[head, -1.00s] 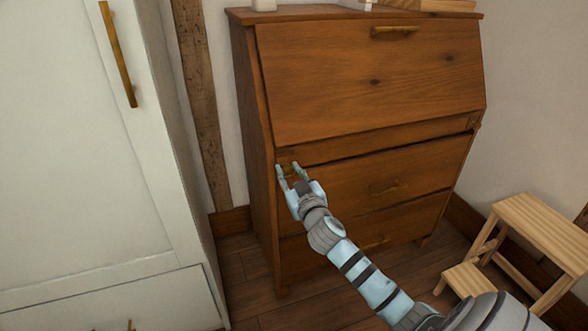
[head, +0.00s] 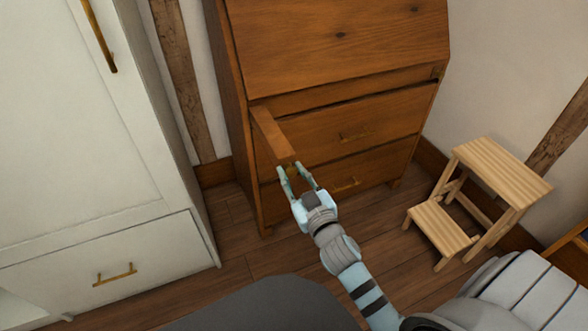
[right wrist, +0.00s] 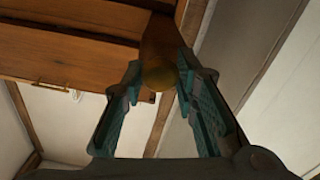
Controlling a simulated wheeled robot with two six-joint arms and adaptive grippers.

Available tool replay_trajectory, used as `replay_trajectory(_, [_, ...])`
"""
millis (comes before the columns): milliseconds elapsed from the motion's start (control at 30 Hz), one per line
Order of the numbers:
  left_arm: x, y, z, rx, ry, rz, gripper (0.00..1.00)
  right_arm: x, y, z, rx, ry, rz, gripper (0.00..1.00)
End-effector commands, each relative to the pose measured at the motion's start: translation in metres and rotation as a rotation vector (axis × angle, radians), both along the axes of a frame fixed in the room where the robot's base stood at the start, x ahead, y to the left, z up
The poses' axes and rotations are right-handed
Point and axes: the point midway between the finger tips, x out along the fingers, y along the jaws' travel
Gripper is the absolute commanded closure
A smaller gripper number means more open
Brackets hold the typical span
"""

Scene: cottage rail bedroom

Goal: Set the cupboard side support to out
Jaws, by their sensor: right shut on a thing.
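The wooden cupboard (head: 340,35) has a sloped front panel and drawers below it. Its left side support (head: 271,135) is a narrow wooden bar that sticks well out of the front, toward me. A round brass knob (right wrist: 158,75) is on the bar's end. My right gripper (head: 298,174) is shut on this knob, with one finger on each side. In the right wrist view, the bar (right wrist: 163,36) runs away behind the knob. The other side support (head: 437,73) at the cupboard's right sits in flush. My left gripper is not in view.
A white wardrobe (head: 90,150) with brass handles stands close on the left. A light wooden step stool (head: 500,172) stands on the right. Bare floor (head: 235,245) lies in front of the cupboard.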

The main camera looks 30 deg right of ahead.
Motion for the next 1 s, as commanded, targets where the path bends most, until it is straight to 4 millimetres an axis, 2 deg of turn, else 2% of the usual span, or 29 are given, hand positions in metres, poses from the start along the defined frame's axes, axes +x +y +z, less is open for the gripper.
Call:
replay_trajectory(367, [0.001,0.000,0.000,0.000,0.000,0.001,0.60,0.000,0.002,0.001,-0.003,0.000,0.003,1.00])
replay_trajectory(400, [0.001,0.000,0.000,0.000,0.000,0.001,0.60,0.000,0.002,0.000,-0.003,0.000,0.003,0.68])
replay_trajectory(500, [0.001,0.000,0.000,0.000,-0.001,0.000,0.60,0.000,0.002,0.000,-0.003,0.000,0.003,0.52])
replay_trajectory(833, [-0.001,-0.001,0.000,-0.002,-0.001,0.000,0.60,-0.003,0.001,0.000,-0.003,0.001,0.002,0.52])
replay_trajectory(933, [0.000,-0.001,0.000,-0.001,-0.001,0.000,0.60,-0.015,0.001,-0.001,-0.004,0.003,0.001,0.52])
replay_trajectory(1000, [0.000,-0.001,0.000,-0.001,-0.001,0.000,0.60,-0.031,0.003,-0.001,-0.003,0.002,0.001,0.52])
